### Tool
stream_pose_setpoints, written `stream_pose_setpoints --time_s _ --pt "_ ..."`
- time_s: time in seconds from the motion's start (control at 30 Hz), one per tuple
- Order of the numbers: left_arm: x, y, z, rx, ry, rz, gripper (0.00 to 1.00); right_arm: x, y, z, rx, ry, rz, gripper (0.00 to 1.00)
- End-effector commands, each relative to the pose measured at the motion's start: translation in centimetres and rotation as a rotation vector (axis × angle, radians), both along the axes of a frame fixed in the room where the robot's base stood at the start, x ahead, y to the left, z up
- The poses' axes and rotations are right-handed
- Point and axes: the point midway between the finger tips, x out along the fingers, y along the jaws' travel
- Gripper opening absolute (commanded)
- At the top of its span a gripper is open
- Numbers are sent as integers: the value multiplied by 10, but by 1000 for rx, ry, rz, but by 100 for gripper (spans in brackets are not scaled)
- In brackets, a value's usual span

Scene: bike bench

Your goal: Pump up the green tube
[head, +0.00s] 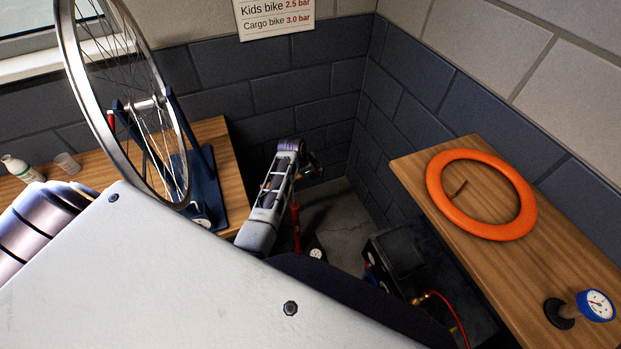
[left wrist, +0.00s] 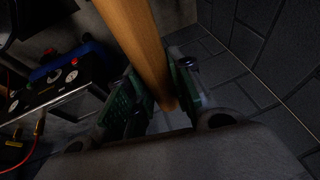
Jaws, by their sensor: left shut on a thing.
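My left gripper (head: 292,176) is low in the corner between the benches, in the middle of the head view. In the left wrist view its green-padded fingers (left wrist: 158,90) are shut around a round wooden handle (left wrist: 138,42). Below the gripper in the head view are a red upright pump barrel (head: 296,226) and a small round gauge (head: 315,253); my arm hides part of the pump. No green tube can be made out. My right gripper is not in view.
An orange tube (head: 438,188) and a blue-rimmed gauge (head: 597,305) lie on the right bench (head: 480,258). A black compressor (head: 395,258) with a red hose stands below. A wheel (head: 78,62) in a blue stand, a bottle (head: 22,169) and a cup are at left.

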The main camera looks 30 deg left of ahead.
Motion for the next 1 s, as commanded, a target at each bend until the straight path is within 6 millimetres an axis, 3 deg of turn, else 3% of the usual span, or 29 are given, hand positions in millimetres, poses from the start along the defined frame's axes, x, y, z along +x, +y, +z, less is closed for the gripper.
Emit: stream_pose_setpoints --time_s 1.0 --pt "2 0 138 1 -7 -1 0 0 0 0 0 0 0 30"
